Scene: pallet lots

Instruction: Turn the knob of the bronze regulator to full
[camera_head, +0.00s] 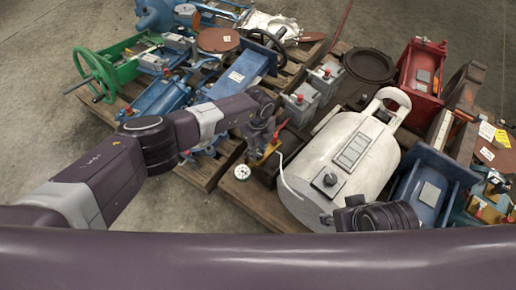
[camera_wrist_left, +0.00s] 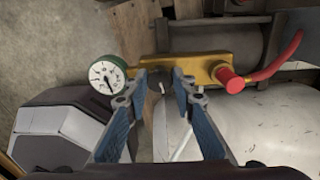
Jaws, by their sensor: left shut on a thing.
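The bronze regulator (camera_wrist_left: 205,66) is a gold-coloured body with a round, green-rimmed white gauge (camera_wrist_left: 107,75) at its left end in the left wrist view. A red cap (camera_wrist_left: 230,80) and a red hose (camera_wrist_left: 275,62) are at its right. In the head view it shows beside the white tank (camera_head: 345,160), with the gauge (camera_head: 242,172) facing up. My left gripper (camera_wrist_left: 160,76) has its fingertips at the middle of the body, shut on a small part there that seems to be the knob. That part is mostly hidden. My right gripper is not in view.
Wooden pallets (camera_head: 205,172) are crowded with valves and machine parts. A green handwheel valve (camera_head: 100,75) is at the far left, and a red machine (camera_head: 420,68) at the right. A thin white hose (camera_head: 290,180) runs near the tank. Concrete floor is clear at left.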

